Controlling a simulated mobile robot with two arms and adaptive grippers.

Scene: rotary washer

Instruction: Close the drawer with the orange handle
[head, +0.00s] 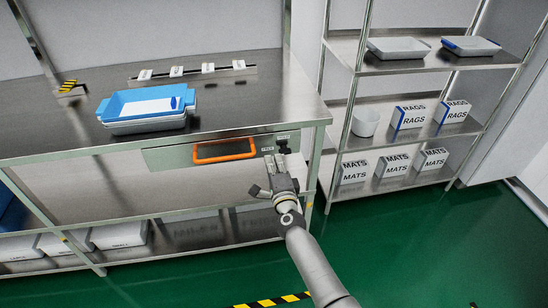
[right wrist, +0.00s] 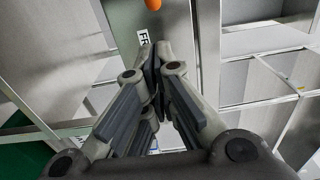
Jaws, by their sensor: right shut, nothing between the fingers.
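The drawer (head: 175,157) is a grey-green front under the edge of the steel workbench, with an orange bar handle (head: 224,150). I cannot tell how far out it stands. My right gripper (head: 282,150) is shut and empty, at the right end of the drawer front, to the right of the handle. In the right wrist view its fingertips (right wrist: 155,58) are together, beside a white label (right wrist: 143,38) on the drawer front. Whether they touch the front is unclear. A piece of the orange handle (right wrist: 153,4) shows at the top there. My left gripper is not in view.
On the workbench (head: 240,100) stand a blue tray (head: 120,107) and a labelled rack (head: 190,72). White boxes (head: 118,235) sit on its lower shelf. A steel shelf unit (head: 400,100) with boxes stands to the right. The green floor (head: 420,240) in front is clear.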

